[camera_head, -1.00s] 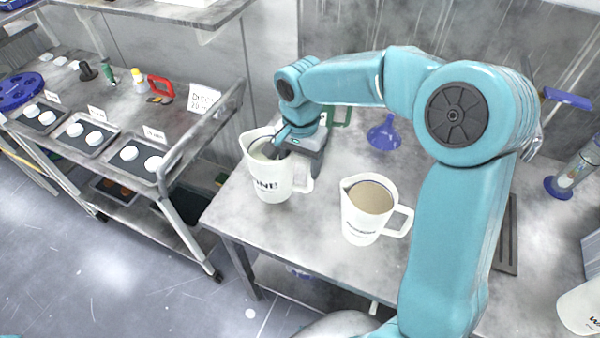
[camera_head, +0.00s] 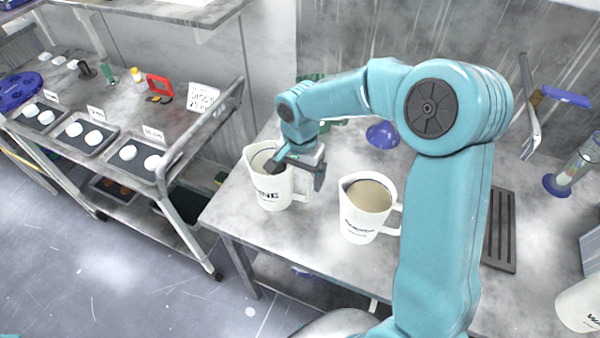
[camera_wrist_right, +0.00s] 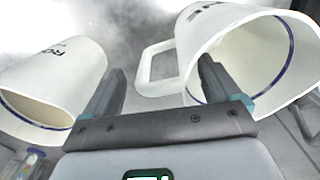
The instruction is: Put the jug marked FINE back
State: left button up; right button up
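The jug marked FINE (camera_head: 268,196) is white and stands upright on the grey bench, near its left edge. Its mouth and handle also show in the right wrist view (camera_wrist_right: 240,22). My right gripper (camera_head: 298,170) is at the jug's rim on the handle side. In the right wrist view the fingers (camera_wrist_right: 160,88) are spread apart, one over the jug's open mouth and one outside, with the handle between them. I cannot tell whether either finger touches the jug. My left gripper is not in view.
A second white jug (camera_head: 362,222) with tan liquid stands close to the right, and another (camera_head: 582,305) at the lower right edge. A blue funnel (camera_head: 382,135) is behind. A slotted drain (camera_head: 500,230) lies right of my arm. A cart (camera_head: 125,125) stands left.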

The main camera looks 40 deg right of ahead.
notch_tip(320, 180, up, 12)
jog(key=shift+r, duration=0.15)
dwell(0.4)
jog(key=shift+s, duration=0.1)
dwell(0.4)
